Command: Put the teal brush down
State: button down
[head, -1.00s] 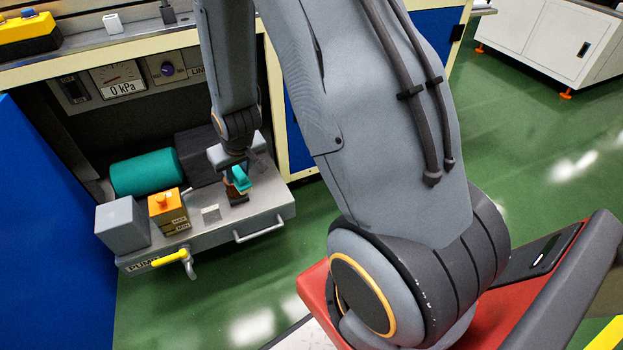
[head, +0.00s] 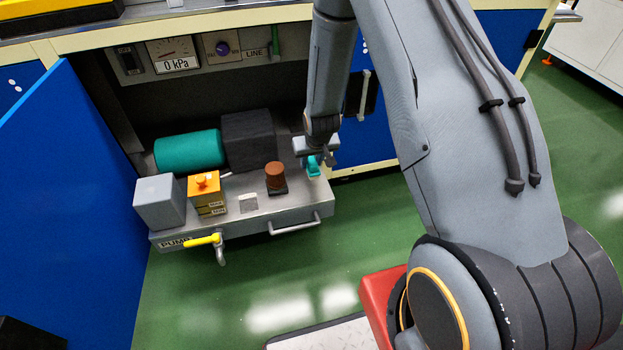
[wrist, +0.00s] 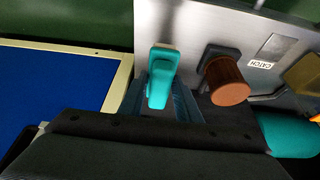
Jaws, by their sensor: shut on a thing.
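The teal brush (head: 313,166) is held in my gripper (head: 316,157) at the right end of the grey metal pump tray (head: 245,228). In the wrist view the brush (wrist: 162,75) stands between the two fingers (wrist: 160,104), near the tray's edge. I cannot tell whether its lower end touches the tray. Most of the fingers' grip is hidden behind the gripper body in the head view.
A brown cylinder (head: 275,176) on a dark base stands left of the brush. An orange block (head: 206,193), grey box (head: 160,203), teal cylinder (head: 188,151) and black block (head: 248,140) occupy the tray. A blue door (head: 75,190) stands open at left.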

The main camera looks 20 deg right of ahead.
jog(key=shift+f+b, duration=0.55)
jog(key=shift+f, duration=2.6)
jog(key=shift+f, duration=0.15)
jog(key=c, duration=1.3)
grip_release()
